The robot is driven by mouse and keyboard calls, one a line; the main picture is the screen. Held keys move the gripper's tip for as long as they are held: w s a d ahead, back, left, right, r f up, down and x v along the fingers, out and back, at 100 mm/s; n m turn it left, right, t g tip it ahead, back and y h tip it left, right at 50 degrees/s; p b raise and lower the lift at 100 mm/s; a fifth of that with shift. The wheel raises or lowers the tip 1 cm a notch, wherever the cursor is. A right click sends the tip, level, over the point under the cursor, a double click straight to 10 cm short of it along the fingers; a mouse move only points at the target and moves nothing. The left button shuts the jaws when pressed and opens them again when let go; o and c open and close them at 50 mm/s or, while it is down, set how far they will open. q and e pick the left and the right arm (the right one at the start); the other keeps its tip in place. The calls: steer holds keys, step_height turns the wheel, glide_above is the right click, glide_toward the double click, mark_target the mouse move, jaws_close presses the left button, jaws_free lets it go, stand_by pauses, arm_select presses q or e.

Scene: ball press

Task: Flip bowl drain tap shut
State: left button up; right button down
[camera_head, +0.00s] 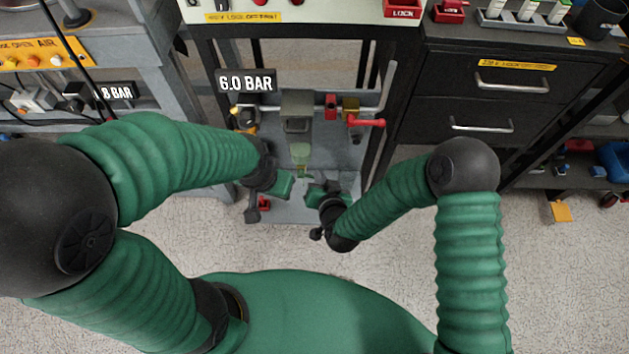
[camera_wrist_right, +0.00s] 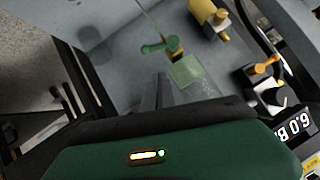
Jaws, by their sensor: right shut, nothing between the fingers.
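The translucent green bowl (camera_head: 300,152) hangs under a grey block on the pipe run; it also shows in the right wrist view (camera_wrist_right: 187,70). The drain tap, with a green lever (camera_wrist_right: 157,47) on a brass body, is at the end of the bowl. In the right wrist view the lever points left, sideways to the bowl. My right gripper (camera_head: 318,192) is shut and empty, low and right of the bowl; its fingers (camera_wrist_right: 160,82) show just short of bowl and tap, with no clear contact. My left gripper (camera_head: 285,184) is low and left of the bowl; its jaws are unclear.
A red-levered valve (camera_head: 369,122) is on the pipe at right. A yellow-and-black fitting (camera_head: 247,118) is at left, below the 6.0 BAR display (camera_head: 246,81). Black frame posts flank the space. A drawer cabinet (camera_head: 497,100) stands at right.

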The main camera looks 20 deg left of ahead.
mark_target(308, 176)
steer(key=f, duration=0.1)
steer(key=a+f+b, duration=0.1)
steer(key=w+a+f, duration=0.1)
steer(key=f, duration=0.1)
steer(key=shift+w+f+b, duration=0.1)
steer(key=shift+b, duration=0.25)
steer(key=shift+d+f+m+y+b, duration=0.1)
steer(key=shift+f+m+y+b, duration=0.15)
steer(key=shift+m+y+b, duration=0.2)
steer(key=f+m+y+b, duration=0.1)
steer(key=m+y+b, duration=0.1)
steer(key=b, duration=0.1)
steer(key=f+m+y+b, duration=0.2)
steer(key=m+b, duration=0.1)
steer(key=b, duration=0.1)
steer(key=a+f+m+y+b, duration=0.1)
steer(key=m+y+b, duration=0.1)
steer(key=b, duration=0.2)
steer(key=shift+f+t+y, duration=0.3)
steer(key=shift+t+y, duration=0.05)
steer(key=shift+t, duration=0.05)
steer(key=shift+s+f, duration=0.2)
steer(key=shift+s, duration=0.05)
stand_by(0.6)
